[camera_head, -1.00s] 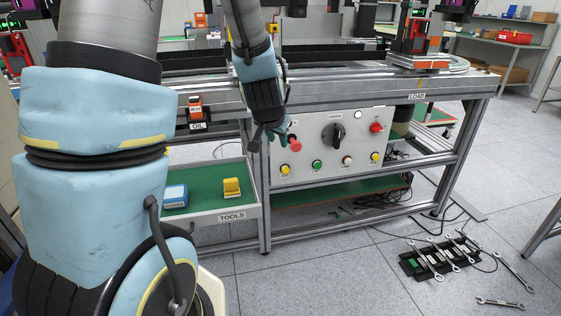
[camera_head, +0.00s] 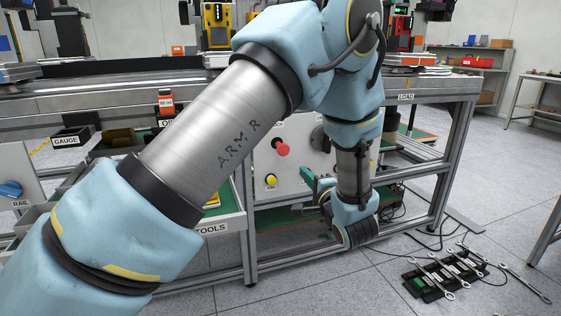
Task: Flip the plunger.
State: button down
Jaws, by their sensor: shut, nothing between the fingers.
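The grey control panel (camera_head: 298,160) on the front of the bench carries a red mushroom-shaped knob (camera_head: 282,148) and a yellow button (camera_head: 270,181) at its left. I cannot tell which control is the plunger. A black rotary knob (camera_head: 318,138) is partly covered by my arm, which hides much of the panel's right side. My gripper (camera_head: 306,174) is shut and empty, with its teal fingers in front of the panel's lower part. It is below and right of the red knob, apart from it.
The green-lined TOOLS tray (camera_head: 228,212) projects at the panel's left. Bench legs (camera_head: 447,165) and a lower green shelf (camera_head: 285,217) frame the space below. A black rack with several wrenches (camera_head: 440,272) lies on the floor at right. Open floor lies in front.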

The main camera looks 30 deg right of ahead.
aim_at(284, 150)
jog(key=w, duration=0.4)
jog(key=w+d+b, duration=0.1)
jog(key=w, duration=0.4)
jog(key=w+b, duration=0.1)
jog(key=w, duration=0.3)
jog(key=shift+w+d, duration=0.2)
jog(key=shift+d, duration=0.1)
jog(key=shift+w, duration=0.25)
jog(key=shift+w+d+r+p, duration=0.15)
jog(key=shift+w+p, duration=0.25)
jog(key=shift+w, duration=0.5)
jog(key=shift+w+d+p, duration=0.1)
jog(key=shift+w+p, duration=0.3)
jog(key=shift+w, duration=0.5)
